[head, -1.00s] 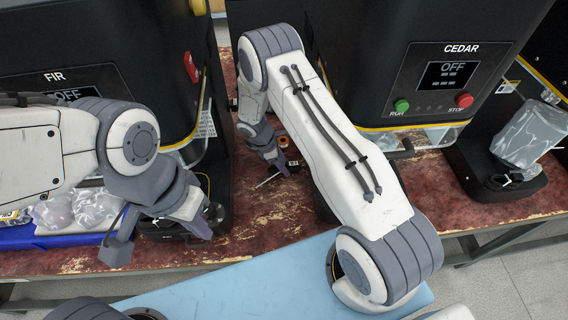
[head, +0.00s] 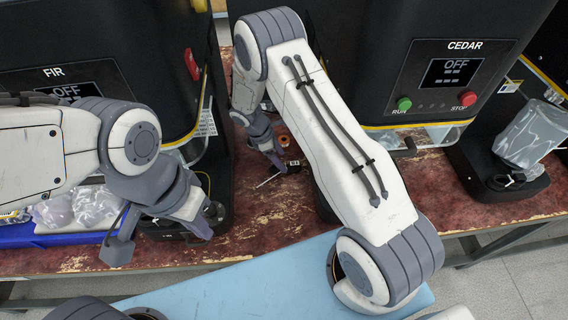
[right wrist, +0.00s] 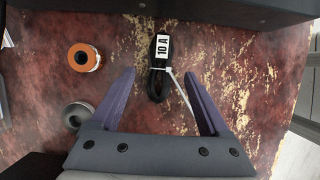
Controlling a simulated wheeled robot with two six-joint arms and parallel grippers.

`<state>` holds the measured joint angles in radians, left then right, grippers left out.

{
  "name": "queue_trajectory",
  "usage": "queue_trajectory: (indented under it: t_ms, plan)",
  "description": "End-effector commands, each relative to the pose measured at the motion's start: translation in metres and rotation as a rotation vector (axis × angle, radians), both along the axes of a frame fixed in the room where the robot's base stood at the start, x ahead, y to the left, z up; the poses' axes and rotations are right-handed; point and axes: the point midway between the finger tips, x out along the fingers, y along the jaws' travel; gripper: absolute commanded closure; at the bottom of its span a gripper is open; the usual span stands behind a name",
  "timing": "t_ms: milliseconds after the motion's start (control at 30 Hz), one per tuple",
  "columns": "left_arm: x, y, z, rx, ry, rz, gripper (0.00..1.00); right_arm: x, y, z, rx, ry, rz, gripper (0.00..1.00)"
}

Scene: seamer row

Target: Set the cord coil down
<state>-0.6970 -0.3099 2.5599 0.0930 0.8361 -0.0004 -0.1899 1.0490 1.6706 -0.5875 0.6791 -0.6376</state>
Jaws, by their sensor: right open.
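The cord coil (right wrist: 158,82) is a black bundle with a white "10 A" label and a white tie with a long tail. It lies on the worn red bench top (right wrist: 215,75). In the right wrist view my right gripper (right wrist: 158,78) is open, its fingers apart on either side of the coil's near end, with clear gaps. In the head view the coil (head: 292,167) shows small beside my right gripper (head: 277,160), partly hidden by it. My left gripper (head: 157,236) is open and empty near the bench's front edge, before the FIR machine.
An orange-rimmed spool (right wrist: 84,58) and a grey roll (right wrist: 76,116) lie left of the coil. The FIR machine (head: 120,50) and CEDAR machine (head: 435,75) flank the spot. A blue tray (head: 60,239) with clear bags stands at left. Bench is bare before the coil.

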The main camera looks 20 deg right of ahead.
Motion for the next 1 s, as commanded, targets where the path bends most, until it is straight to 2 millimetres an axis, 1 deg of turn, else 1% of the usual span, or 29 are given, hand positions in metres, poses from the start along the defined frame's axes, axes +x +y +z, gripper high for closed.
queue_trajectory:
  t_ms: [33, 167, 200, 267, 400, 500, 567, 800, 1000]
  plan:
    - [0.0, 0.0, -0.003, 0.0, 0.0, 0.0, 1.0, 0.001, 0.004, 0.008, 0.001, -0.003, 0.001, 0.21]
    - [0.0, 0.0, -0.005, 0.0, 0.0, 0.0, 1.0, 0.003, 0.01, 0.024, 0.001, -0.002, 0.001, 0.21]
    - [0.0, 0.0, -0.005, 0.0, 0.0, 0.0, 1.0, 0.003, 0.012, 0.028, 0.0, -0.001, 0.0, 0.12]
    - [0.0, 0.0, -0.009, 0.0, 0.0, 0.0, 1.0, 0.002, 0.014, 0.032, -0.004, -0.011, 0.007, 0.12]
    - [0.0, 0.0, -0.024, 0.0, 0.0, 0.0, 1.0, -0.006, 0.023, 0.047, -0.026, -0.082, 0.045, 0.12]
    - [0.0, 0.0, -0.029, 0.0, 0.0, 0.0, 1.0, -0.012, 0.026, 0.054, -0.033, -0.124, 0.065, 0.12]
    - [0.0, 0.0, -0.029, 0.0, 0.0, 0.0, 1.0, -0.013, 0.025, 0.052, -0.034, -0.133, 0.07, 0.12]
    - [0.0, 0.0, -0.028, 0.0, 0.0, 0.0, 1.0, -0.011, 0.011, 0.02, -0.034, -0.136, 0.07, 0.12]
    - [0.0, 0.0, -0.026, 0.0, 0.0, 0.0, 1.0, -0.01, 0.005, 0.007, -0.034, -0.136, 0.069, 0.12]
